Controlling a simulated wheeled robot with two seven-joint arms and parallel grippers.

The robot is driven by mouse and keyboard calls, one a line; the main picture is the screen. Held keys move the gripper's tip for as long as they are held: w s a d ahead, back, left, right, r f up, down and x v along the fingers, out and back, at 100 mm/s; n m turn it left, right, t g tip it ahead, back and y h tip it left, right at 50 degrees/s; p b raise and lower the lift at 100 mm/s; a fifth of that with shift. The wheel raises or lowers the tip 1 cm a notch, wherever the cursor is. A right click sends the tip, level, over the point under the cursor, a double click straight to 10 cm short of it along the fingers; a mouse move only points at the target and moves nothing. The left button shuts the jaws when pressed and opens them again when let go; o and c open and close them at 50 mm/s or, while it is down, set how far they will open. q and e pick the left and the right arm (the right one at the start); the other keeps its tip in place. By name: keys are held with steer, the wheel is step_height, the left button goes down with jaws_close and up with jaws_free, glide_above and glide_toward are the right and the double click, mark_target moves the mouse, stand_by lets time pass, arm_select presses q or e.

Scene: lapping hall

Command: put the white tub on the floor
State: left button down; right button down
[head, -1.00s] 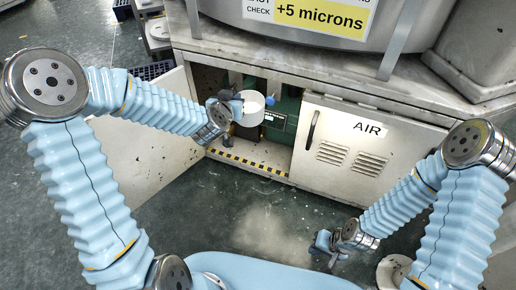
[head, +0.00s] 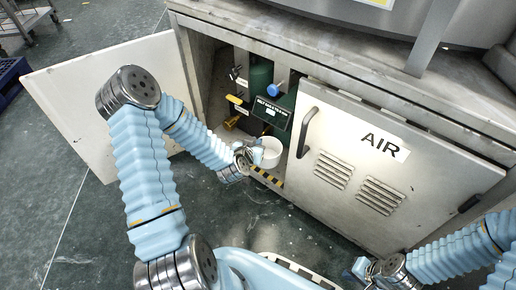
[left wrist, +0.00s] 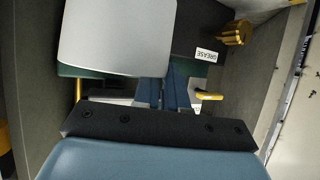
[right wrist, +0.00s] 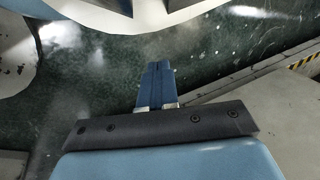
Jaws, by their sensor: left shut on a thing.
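The white tub (head: 269,153) is held by my left gripper (head: 252,155) in front of the open cabinet, near the striped bottom sill. In the left wrist view the tub (left wrist: 118,35) is a large pale shape beside the closed-up blue fingers (left wrist: 170,92). I cannot tell how far the tub is above the sill or floor. My right gripper (head: 362,268) is low at the right in the head view. In the right wrist view its blue fingers (right wrist: 157,85) are together and empty. The bare dark green floor (head: 110,220) lies before the cabinet.
The left cabinet door (head: 100,95) stands wide open; the right door marked AIR (head: 370,190) is shut. A blue crate (head: 10,72) stands far left.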

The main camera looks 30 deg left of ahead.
arm_select(q)
steer(key=w+a+f+b, duration=0.1)
steer(key=w+a+f, duration=0.1)
steer(key=f, duration=0.1)
steer(key=w+a+f+b, duration=0.1)
steer(key=w+a+f, duration=0.1)
steer(key=w+f, duration=0.1)
steer(key=w+a+f+b, duration=0.1)
steer(key=w+a+f, duration=0.1)
steer(key=f, duration=0.3)
steer(key=shift+w+a+f, duration=0.25)
steer(key=shift+w+a, duration=0.1)
steer(key=shift+w, duration=0.15)
steer(key=c, duration=1.2)
jaws_free()
steer(key=shift+o, duration=0.2)
steer(key=shift+r, duration=0.1)
